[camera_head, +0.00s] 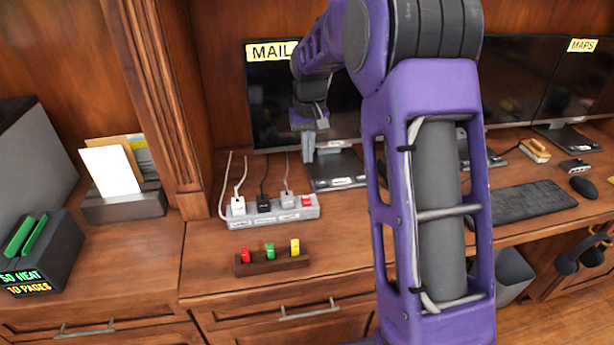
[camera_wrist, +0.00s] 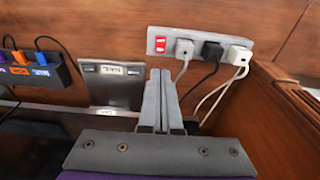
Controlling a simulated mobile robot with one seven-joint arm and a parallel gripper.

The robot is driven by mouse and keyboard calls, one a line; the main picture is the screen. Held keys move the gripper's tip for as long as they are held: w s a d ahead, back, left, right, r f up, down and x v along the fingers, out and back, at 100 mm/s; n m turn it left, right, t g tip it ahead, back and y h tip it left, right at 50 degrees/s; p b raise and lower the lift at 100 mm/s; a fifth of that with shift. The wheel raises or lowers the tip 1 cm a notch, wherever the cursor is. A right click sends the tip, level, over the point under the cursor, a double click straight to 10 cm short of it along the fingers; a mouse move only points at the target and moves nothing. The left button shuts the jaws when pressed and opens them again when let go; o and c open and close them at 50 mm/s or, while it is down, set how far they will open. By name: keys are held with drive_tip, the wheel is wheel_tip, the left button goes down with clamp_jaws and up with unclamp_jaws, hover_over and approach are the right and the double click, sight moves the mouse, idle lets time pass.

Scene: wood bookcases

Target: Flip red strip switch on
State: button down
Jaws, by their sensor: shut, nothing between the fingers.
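The red strip switch (camera_head: 307,201) is at the right end of a grey power strip (camera_head: 270,217) on the desk. In the wrist view the red switch (camera_wrist: 160,45) is at the left end of the strip (camera_wrist: 193,35), beside white, grey and black plugs. My gripper (camera_head: 308,157) is above and behind the strip's right end, near the foot of the MAIL monitor, apart from the switch. Its two fingers (camera_wrist: 160,75) are together with nothing between them in the wrist view. Whether the switch is on or off is too small to tell.
The MAIL monitor (camera_head: 262,95) stands behind the strip. A wooden block (camera_head: 272,264) with red, green and yellow pieces lies in front. Cords rise from the strip's plugs. A letter holder (camera_head: 123,205) is at left. A keyboard (camera_head: 520,208) is at right.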

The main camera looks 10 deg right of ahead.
sight(306, 197)
drive_tip(key=shift+w, duration=0.25)
drive_tip(key=f, duration=0.4)
drive_tip(key=w+f+b, duration=0.1)
drive_tip(key=f, duration=0.4)
drive_tip(key=w+f+b, duration=0.1)
drive_tip(key=f, duration=0.4)
drive_tip(key=shift+r, duration=0.1)
